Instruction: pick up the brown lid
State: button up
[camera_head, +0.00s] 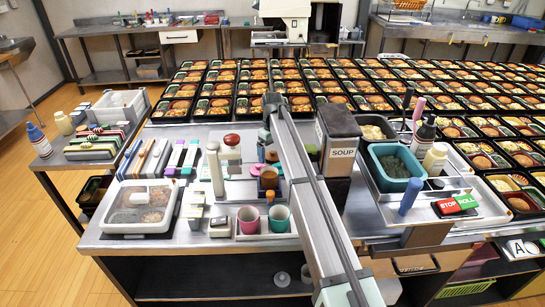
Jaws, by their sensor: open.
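A small brown round piece (268,180), which looks like the brown lid, is near the middle of the table, left of my arm. It is small in the picture, and its right side lies close to my arm. My arm runs from the bottom centre up across the table.
Pink and teal cups (263,219) stand in front of the brown piece. A clear lidded container (139,208) is at the left. A soup box (337,138) and a teal tub (396,167) stand right of my arm. Rows of filled bento trays (214,107) cover the back.

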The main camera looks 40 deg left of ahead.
aim_at(270, 152)
jog(key=shift+c, duration=0.2)
jog(key=c, duration=1)
jog(key=shift+r, duration=0.1)
jog(key=shift+c, duration=0.2)
notch_tip(270, 152, up, 17)
jog(key=s+d, duration=0.3)
jog(key=s, duration=0.1)
jog(key=s+d+f, duration=0.1)
jog(key=s+d, duration=0.3)
jog(key=s, duration=0.1)
jog(key=s+d+f, duration=0.1)
jog(key=s+d, duration=0.3)
jog(key=shift+s, duration=0.4)
